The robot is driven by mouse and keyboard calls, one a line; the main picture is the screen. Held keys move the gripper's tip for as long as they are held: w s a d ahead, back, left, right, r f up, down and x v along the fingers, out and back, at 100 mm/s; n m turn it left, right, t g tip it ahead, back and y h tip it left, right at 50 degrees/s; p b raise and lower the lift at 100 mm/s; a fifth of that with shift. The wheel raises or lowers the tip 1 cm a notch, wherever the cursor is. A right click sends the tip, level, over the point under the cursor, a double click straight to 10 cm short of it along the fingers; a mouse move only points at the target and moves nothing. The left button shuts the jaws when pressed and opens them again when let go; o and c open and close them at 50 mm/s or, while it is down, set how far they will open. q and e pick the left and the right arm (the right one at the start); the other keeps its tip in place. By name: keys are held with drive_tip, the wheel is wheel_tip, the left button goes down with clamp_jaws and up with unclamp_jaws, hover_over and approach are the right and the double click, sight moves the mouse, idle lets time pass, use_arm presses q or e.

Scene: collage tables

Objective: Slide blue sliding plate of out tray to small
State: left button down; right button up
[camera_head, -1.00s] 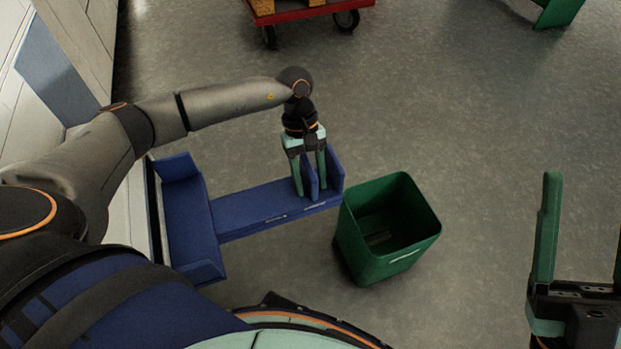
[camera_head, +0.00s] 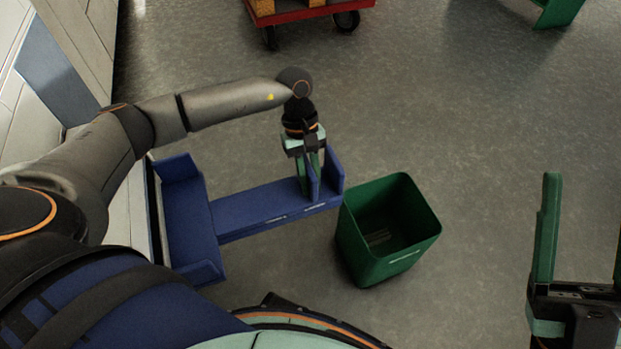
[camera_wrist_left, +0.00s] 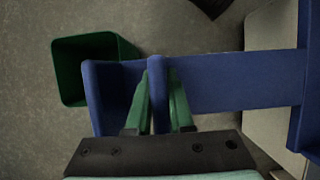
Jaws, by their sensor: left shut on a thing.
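The blue out tray (camera_head: 262,208) extends to the right from a wider blue tray section at the left in the head view. The blue sliding plate (camera_head: 313,178) stands upright near the tray's right end, a small gap from the upright end wall (camera_head: 336,172). My left gripper (camera_head: 309,190) points down and is shut on the plate. In the left wrist view the plate (camera_wrist_left: 157,92) sits between the two green fingers, with the end wall (camera_wrist_left: 95,98) to its left. My right gripper (camera_head: 584,215) is at the right edge, empty, its fingers apart and partly cut off.
A green bin (camera_head: 388,235) stands on the floor just right of the tray's end. A red cart (camera_head: 310,12) is at the top. A green object (camera_head: 558,12) is at the top right. The floor between them is clear.

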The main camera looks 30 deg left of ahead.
idle(0.8)
use_arm(q)
drive_tip(key=s+a+p, duration=0.1)
drive_tip(key=s+a, duration=0.4)
drive_tip(key=s, duration=0.1)
drive_tip(key=shift+a, duration=0.2)
drive_tip(key=shift+s+a, duration=0.35)
drive_tip(key=shift+a, duration=0.05)
drive_tip(key=c, duration=0.8)
unclamp_jaws()
drive_tip(key=shift+r, duration=0.1)
